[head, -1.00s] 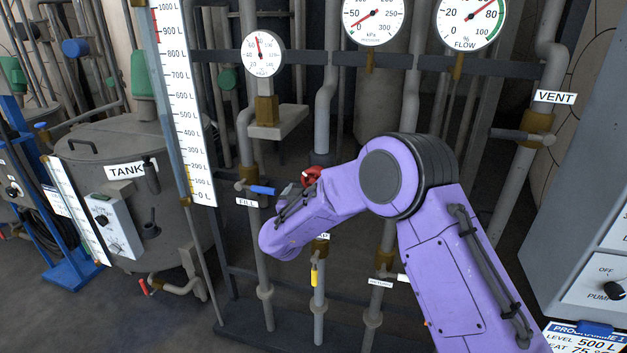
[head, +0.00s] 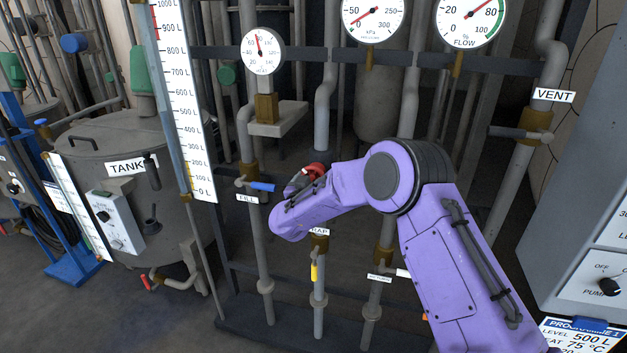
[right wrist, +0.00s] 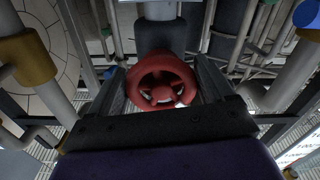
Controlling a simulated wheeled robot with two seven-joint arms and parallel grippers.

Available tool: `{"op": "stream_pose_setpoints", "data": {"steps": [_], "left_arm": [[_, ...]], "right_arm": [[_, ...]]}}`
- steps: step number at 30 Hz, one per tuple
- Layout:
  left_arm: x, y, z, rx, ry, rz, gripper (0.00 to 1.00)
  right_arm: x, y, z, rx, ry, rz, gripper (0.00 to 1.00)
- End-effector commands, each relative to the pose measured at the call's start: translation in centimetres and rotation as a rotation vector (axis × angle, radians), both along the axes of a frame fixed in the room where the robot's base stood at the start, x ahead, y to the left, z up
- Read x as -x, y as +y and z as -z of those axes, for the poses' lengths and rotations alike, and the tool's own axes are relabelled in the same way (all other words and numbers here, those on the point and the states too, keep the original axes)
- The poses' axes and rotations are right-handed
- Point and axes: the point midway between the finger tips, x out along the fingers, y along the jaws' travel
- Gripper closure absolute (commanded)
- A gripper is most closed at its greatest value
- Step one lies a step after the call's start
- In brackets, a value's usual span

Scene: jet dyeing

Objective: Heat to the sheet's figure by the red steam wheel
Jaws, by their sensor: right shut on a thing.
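The red steam wheel (head: 317,169) shows partly behind my right forearm in the head view. In the right wrist view the wheel (right wrist: 161,84) sits between the two dark fingers, its spokes facing the camera. My right gripper (right wrist: 163,90) is shut on it; in the head view the gripper (head: 306,182) is mostly hidden by my purple arm. The round heat gauge (head: 262,51) has its red needle pointing almost straight up, slightly left. The programme sheet (head: 584,337) at lower right reads level 500 L and heat 75 °C. My left gripper is out of view.
The blue-handled fill valve (head: 261,187) is just left of my right wrist. A yellow-handled valve (head: 314,271) is below it. The vent valve (head: 536,127) is at right, beside a grey control cabinet (head: 590,190). The tank (head: 110,150) stands at left.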

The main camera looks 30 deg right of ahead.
Motion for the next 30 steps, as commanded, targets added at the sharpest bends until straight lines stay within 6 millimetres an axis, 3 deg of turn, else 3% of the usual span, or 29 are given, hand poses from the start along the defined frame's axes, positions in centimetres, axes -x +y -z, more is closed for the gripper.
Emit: {"op": "stream_pose_setpoints", "data": {"steps": [30], "left_arm": [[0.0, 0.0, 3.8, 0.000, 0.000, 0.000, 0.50]], "right_arm": [[-0.4, 0.4, 0.2, -0.471, -0.549, -0.001, 0.49]]}}
